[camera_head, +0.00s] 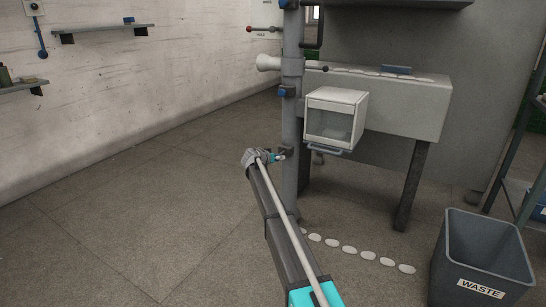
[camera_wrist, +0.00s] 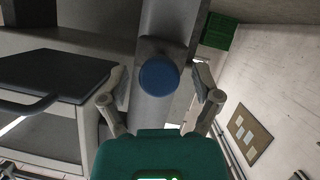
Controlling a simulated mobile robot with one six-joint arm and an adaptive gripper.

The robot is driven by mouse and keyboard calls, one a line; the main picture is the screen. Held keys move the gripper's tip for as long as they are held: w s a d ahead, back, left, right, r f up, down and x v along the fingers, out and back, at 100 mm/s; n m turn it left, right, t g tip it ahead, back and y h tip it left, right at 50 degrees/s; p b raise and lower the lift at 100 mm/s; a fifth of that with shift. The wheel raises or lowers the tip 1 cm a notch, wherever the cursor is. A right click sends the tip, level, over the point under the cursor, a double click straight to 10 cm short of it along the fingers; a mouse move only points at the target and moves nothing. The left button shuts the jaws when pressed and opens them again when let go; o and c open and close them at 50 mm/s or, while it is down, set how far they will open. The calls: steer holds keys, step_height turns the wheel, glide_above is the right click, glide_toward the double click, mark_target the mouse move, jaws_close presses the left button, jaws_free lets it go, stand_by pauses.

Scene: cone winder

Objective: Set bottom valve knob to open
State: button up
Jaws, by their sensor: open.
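A round blue knob (camera_wrist: 159,78) sits on a grey vertical pipe (camera_wrist: 172,25) in the wrist view. My gripper (camera_wrist: 161,86) is open, with one finger to each side of the knob and visible gaps on both sides. In the head view my gripper (camera_head: 281,155) is at the lower part of the pipe (camera_head: 291,120), below another blue knob (camera_head: 285,92). A further blue knob (camera_head: 288,4) is at the top of the pipe. The knob in front of my gripper is hidden or too small to tell in the head view. Its marking is not visible.
A white box with a clear front (camera_head: 335,120) stands close right of the pipe. A lever with a dark ball end (camera_head: 325,69) is above it. A grey waste bin (camera_head: 482,262) stands at lower right. The floor at left is clear.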

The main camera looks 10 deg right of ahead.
steer(key=s+d+f+g+y+p, duration=0.1)
steer(key=s+d+g+p, duration=0.1)
steer(key=s, duration=0.8)
steer(key=s+d+f+g+y+p, duration=0.1)
steer(key=s+d+g+p, duration=0.1)
steer(key=s, duration=0.8)
steer(key=s+a+r+n+g+y+p, duration=0.1)
steer(key=s+n+g+y+p, duration=0.15)
steer(key=s, duration=1.05)
steer(key=s+r+n+g+y+p, duration=0.15)
steer(key=s+p, duration=0.25)
steer(key=s, duration=0.9)
steer(key=s+a+r+n+g+y+p, duration=0.1)
steer(key=s+g+y+p, duration=0.15)
steer(key=s, duration=1.05)
step_height(320, 180, up, 37)
steer(key=p, duration=3.7)
steer(key=shift+w+y, duration=0.3)
steer(key=shift+y, duration=0.05)
steer(key=shift+o, duration=0.5)
steer(key=shift+f, duration=0.15)
